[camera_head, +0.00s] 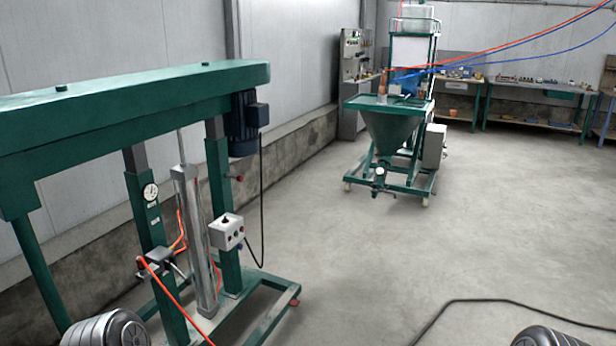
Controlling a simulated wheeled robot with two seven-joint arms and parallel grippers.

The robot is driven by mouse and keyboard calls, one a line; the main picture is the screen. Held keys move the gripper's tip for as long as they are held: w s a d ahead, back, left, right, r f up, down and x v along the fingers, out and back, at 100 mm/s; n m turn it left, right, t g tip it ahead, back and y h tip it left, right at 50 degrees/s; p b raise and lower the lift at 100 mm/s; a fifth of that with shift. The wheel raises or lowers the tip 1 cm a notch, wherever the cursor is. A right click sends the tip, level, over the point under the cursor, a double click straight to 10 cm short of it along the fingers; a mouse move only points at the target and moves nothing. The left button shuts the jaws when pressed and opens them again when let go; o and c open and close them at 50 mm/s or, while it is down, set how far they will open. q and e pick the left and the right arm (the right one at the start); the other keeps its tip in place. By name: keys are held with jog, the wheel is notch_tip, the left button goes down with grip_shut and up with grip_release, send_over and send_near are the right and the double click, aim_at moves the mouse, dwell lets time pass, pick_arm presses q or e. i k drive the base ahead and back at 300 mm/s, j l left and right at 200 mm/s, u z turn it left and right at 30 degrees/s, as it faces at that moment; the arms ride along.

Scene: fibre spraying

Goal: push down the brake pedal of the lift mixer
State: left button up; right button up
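The lift mixer (140,90) is the large green machine at the left, with a long top beam, two posts and a grey cylinder (192,235) between them. Its green base frame (262,325) rests on the floor and runs out of the bottom of the picture. A small red part (295,302) sticks out at the frame's right corner near the floor; it may be the brake pedal, but it is too small to be sure. Rounded grey parts of my two arms show at the bottom left and bottom right edges. Neither gripper is in view.
A black cable (500,301) lies on the floor at lower right. A green machine with a hopper (392,130) stands further back. Workbenches (525,85) line the back wall. The concrete floor (400,240) between is clear. An orange hose (160,278) hangs on the mixer.

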aim_at(294, 303)
jog(key=i+l+u, duration=0.1)
jog(key=i+u, duration=0.15)
jog(key=i, duration=0.5)
jog(key=i+u, duration=0.25)
jog(key=u, duration=0.15)
jog(key=i+l+u, duration=0.15)
jog(key=u, duration=0.2)
jog(key=i+l+u, duration=0.2)
jog(key=u, duration=0.2)
jog(key=i+l, duration=0.3)
jog(key=i+l+u, duration=0.1)
jog(key=i+l, duration=0.2)
jog(key=l, duration=0.15)
jog(key=i+l, duration=0.25)
jog(key=l, duration=0.15)
jog(key=i+l+u, duration=0.15)
jog(key=i+l, duration=0.4)
jog(key=l, duration=0.25)
